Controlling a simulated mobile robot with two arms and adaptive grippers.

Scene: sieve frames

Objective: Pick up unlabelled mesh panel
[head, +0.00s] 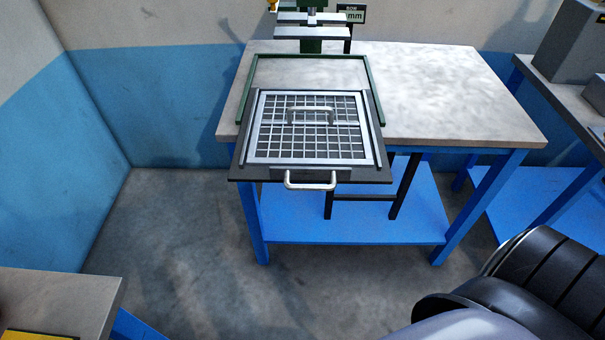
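A square mesh panel (307,157) with a light metal frame, a grid of wires and a bar handle (311,109) across its upper middle lies flat on a dark tray (235,172). No label shows on the panel. The tray has its own metal handle (310,185) at the front and overhangs the near edge of the table (440,90). Neither of my grippers is in view. Only a dark, rounded part of my own body shows at the bottom right. Nothing touches the panel from above.
A green rail frame (250,85) surrounds the tray's rear, with a press-like fixture (311,30) and a small sign (352,15) behind. The table's right side is bare. Another bench (560,85) stands right, and a table corner (70,295) is at lower left. Floor (190,250) in front is clear.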

